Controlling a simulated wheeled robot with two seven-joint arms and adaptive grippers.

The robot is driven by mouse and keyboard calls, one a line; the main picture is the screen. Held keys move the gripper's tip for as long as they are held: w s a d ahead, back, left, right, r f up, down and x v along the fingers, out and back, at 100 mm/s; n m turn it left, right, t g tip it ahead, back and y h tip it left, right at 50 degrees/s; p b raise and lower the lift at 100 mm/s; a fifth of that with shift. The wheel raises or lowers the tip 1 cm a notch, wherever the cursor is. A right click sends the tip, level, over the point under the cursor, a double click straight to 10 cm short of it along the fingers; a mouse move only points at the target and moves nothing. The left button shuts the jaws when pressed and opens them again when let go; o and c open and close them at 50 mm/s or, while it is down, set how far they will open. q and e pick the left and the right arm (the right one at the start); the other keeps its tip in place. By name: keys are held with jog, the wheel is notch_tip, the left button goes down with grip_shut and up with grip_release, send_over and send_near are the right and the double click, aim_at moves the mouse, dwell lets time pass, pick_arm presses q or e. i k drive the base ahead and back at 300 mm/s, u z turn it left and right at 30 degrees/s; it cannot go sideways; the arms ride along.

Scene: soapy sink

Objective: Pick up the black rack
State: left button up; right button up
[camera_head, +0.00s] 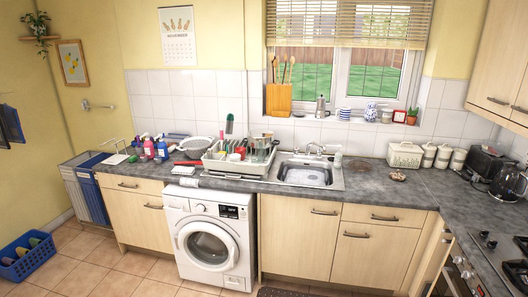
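A pale dish rack (212,164) stands on the grey countertop just left of the sink, filled with dishes and utensils. Dark slats or dishes show at its right end, but they are too small to tell apart. I cannot make out clearly a separate black rack. Neither of my grippers is in view.
The sink (304,176) is set in the grey counter (375,185) under the window. Several bottles (149,148) and a colander (200,144) stand to the left. A washing machine (210,238) sits below. A black toaster (482,162) and kettle (508,182) stand right. The tiled floor ahead is mostly clear.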

aim_at(358, 169)
jog(key=z, duration=0.25)
jog(key=i, duration=1.3)
jog(key=z, duration=0.3)
